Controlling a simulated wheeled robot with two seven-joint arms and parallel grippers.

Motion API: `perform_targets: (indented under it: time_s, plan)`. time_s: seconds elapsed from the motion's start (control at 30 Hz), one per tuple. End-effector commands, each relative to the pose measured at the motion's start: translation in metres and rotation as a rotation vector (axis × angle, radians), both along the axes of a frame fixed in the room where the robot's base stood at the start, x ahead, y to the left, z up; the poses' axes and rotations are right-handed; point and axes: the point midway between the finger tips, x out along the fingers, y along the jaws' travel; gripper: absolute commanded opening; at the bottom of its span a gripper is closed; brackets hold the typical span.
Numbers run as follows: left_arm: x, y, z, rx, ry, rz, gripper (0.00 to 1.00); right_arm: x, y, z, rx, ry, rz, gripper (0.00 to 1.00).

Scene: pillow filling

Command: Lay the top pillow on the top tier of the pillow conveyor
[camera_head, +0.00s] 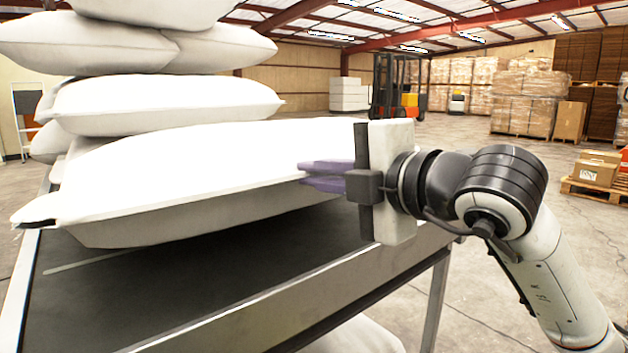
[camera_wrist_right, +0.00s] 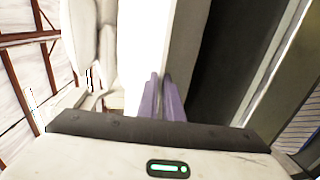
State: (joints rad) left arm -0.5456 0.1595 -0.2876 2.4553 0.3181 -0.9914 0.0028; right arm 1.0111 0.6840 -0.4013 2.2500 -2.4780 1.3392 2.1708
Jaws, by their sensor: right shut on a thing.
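A large white pillow (camera_head: 190,175) is at the front, over the dark top tier of the pillow conveyor (camera_head: 215,280). Its right part hangs a little above the belt, with its underside and shadow showing; whether its left end touches the belt cannot be told. My right gripper (camera_head: 325,176) has its purple fingers closed on the pillow's right edge. In the right wrist view the fingers (camera_wrist_right: 163,98) are pressed together at the white pillow (camera_wrist_right: 143,45), with the dark belt (camera_wrist_right: 215,70) to the right. My left gripper is not in view.
Several more white pillows (camera_head: 160,103) are stacked behind, up past the top of the picture. A metal rail (camera_head: 290,305) edges the conveyor, and another white pillow (camera_head: 360,337) shows below it. A forklift (camera_head: 398,90) and boxes stand far back. Floor right of the conveyor is open.

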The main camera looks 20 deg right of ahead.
Motion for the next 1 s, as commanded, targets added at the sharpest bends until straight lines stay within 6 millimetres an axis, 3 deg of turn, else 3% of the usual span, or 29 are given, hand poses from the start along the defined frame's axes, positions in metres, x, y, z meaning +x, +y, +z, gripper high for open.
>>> perform_targets:
  time_s: [0.1,0.5,1.0]
  plan:
    - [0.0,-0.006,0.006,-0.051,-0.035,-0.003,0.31,-0.004,-0.002,-0.019,0.014,-0.044,-0.001,0.0]
    - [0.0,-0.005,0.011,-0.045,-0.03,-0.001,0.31,-0.01,-0.003,-0.057,0.047,-0.128,0.002,0.0]
    - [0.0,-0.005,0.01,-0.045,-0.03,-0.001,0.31,-0.012,-0.005,-0.067,0.051,-0.151,-0.001,0.0]
